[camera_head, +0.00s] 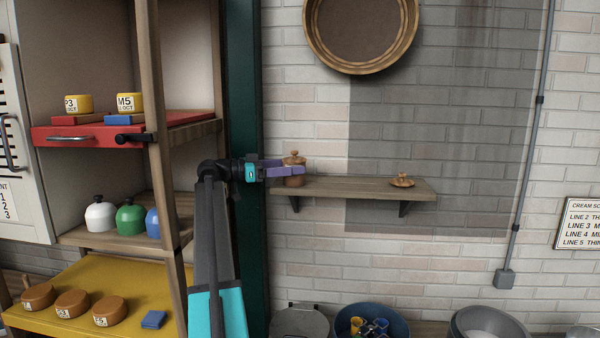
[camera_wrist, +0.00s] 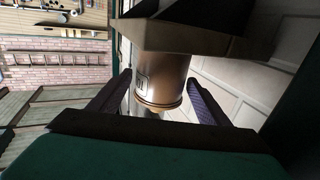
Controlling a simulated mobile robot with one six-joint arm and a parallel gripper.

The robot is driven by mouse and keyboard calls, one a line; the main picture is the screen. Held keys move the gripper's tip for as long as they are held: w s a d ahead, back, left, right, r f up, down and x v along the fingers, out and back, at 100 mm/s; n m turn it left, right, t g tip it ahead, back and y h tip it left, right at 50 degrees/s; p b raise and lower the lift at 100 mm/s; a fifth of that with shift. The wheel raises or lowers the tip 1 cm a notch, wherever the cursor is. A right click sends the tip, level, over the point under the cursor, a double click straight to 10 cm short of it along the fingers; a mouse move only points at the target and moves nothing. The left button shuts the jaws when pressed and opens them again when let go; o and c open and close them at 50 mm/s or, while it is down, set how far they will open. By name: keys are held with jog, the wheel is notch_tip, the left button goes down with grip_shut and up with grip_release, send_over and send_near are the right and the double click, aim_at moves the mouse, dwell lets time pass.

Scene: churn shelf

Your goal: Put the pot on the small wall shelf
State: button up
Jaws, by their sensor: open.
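The pot (camera_head: 294,181) is brown with a knobbed lid and stands upright at the left end of the small wall shelf (camera_head: 345,187). In the wrist view the pot (camera_wrist: 162,82) shows with a pale label on its side. My gripper (camera_head: 301,169) reaches in from the left at the pot's height. In the wrist view the purple fingers of my gripper (camera_wrist: 158,100) are open, one on each side of the pot. Whether either finger touches it I cannot tell. The near finger hides part of the pot in the head view.
A small brown lid-like piece (camera_head: 402,180) lies near the shelf's right end, with bare board between. A round wooden frame (camera_head: 318,45) hangs above. A dark green post (camera_head: 243,120) and a wooden rack (camera_head: 165,130) stand left. Bins (camera_head: 372,312) stand below.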

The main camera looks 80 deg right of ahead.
jog(key=shift+b+v, duration=0.4)
jog(key=shift+v, duration=0.85)
jog(key=shift+s, duration=0.15)
jog(key=shift+p+x, duration=1.65)
jog(key=shift+x, duration=1.05)
jog(key=shift+s+d+r+p, duration=0.1)
jog(key=shift+s+d+p, duration=0.3)
jog(key=shift+s, duration=0.2)
jog(key=shift+s+d+f, duration=0.2)
jog(key=shift+w+a+r, duration=0.1)
